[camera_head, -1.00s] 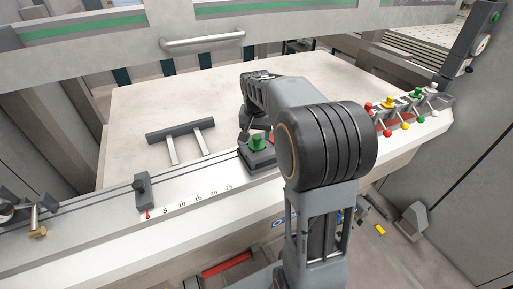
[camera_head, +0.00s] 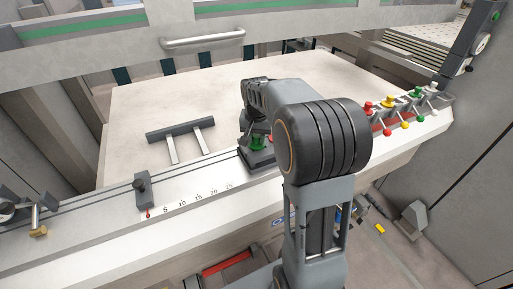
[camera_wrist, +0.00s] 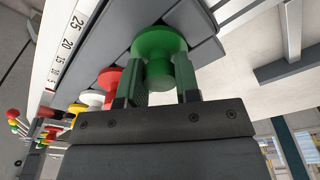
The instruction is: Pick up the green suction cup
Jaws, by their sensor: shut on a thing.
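The green suction cup (camera_wrist: 160,45) is in the upper middle of the wrist view, its wide round end away from me and its narrower stem towards me. My gripper (camera_wrist: 159,82) is shut on the stem, one finger on each side. In the head view the green suction cup (camera_head: 258,142) shows low beneath my wrist, at the dark grey holder (camera_head: 256,160) on the machine's front ledge. My arm partly covers it there. I cannot tell whether the cup still touches the holder.
A red cup (camera_wrist: 108,78), a white cup (camera_wrist: 92,98) and a yellow one (camera_wrist: 76,108) stand in a row beside the green one. A T-shaped grey stop (camera_head: 180,132) lies on the table (camera_head: 130,105). Coloured knobs line the right end.

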